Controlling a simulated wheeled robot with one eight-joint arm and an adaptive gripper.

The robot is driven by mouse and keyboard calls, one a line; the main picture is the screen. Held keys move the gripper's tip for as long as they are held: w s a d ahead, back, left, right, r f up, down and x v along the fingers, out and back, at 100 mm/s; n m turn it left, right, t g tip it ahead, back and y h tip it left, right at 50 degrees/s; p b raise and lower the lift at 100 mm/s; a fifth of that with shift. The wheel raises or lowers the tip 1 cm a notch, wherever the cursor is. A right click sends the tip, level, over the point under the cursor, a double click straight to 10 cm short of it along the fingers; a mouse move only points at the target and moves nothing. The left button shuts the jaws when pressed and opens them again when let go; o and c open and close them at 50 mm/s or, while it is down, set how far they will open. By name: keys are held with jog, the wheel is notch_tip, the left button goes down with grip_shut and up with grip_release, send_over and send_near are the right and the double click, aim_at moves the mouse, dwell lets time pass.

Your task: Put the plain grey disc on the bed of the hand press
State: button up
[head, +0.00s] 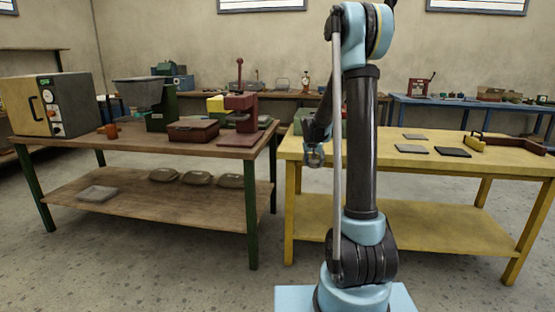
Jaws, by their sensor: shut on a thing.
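The hand press (240,112) is dark red with a red ball-topped lever and stands at the right end of the brown wooden table. Its flat bed (241,139) is low at the front, and I see nothing lying on it. My gripper (313,157) hangs at the left edge of the yellow table, to the right of the press and apart from it. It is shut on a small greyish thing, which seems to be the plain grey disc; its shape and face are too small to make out. My arm hides part of the yellow table.
The brown table (90,147) also holds an oven-like box (48,105), a grey hopper (140,92) and a dark red case (193,130) close left of the press. The yellow table (400,165) bears several flat plates and a brown angled piece (510,145). A floor gap separates the tables.

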jog(key=shift+w+a+f, duration=0.15)
jog(key=shift+a, duration=0.4)
jog(key=s+f+n+y, duration=0.2)
jog(key=s+f+n, duration=0.1)
jog(key=f, duration=0.9)
jog(key=shift+n, duration=0.3)
jog(key=shift+s+f, duration=0.1)
jog(key=shift+s, duration=0.05)
